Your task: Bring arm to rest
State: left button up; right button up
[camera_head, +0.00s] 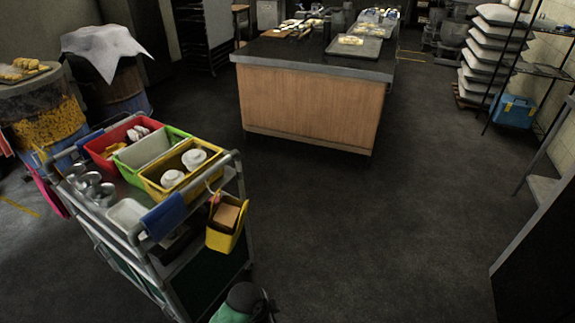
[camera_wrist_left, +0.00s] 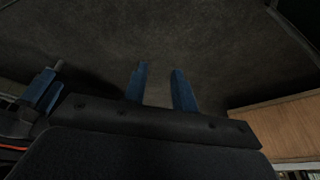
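My left gripper (camera_wrist_left: 160,88) shows in the left wrist view as two blue fingers standing apart, with nothing between them. Dark floor lies beyond the fingertips. At the left edge of that view is a blue-fingered black part, which looks like my right gripper (camera_wrist_left: 42,90). Its opening cannot be made out. Neither gripper shows in the head view.
A cart (camera_head: 139,232) with coloured bins stands at the left, near barrels (camera_head: 50,119). A wood-fronted counter (camera_head: 310,108) stands ahead; its wood panel shows in the wrist view (camera_wrist_left: 285,125). Shelving and stacked sacks (camera_head: 490,62) line the right. Floor (camera_head: 370,230) between is clear.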

pick_arm(q)
jog(key=s+a+f+n+y, duration=0.1)
jog(key=s+a+f+n, duration=0.1)
jog(key=s+a+n, duration=0.3)
jog(key=s+a+f+n+y, duration=0.1)
jog(key=s+a+f+n, duration=0.2)
jog(key=s+a+n, duration=0.3)
jog(key=s+n, duration=0.1)
jog(key=s, duration=0.3)
jog(key=shift+s+f+g, duration=0.15)
jog(key=shift+s+g, duration=0.15)
jog(key=shift+s, duration=0.1)
jog(key=shift+a, duration=0.1)
dwell(1.1)
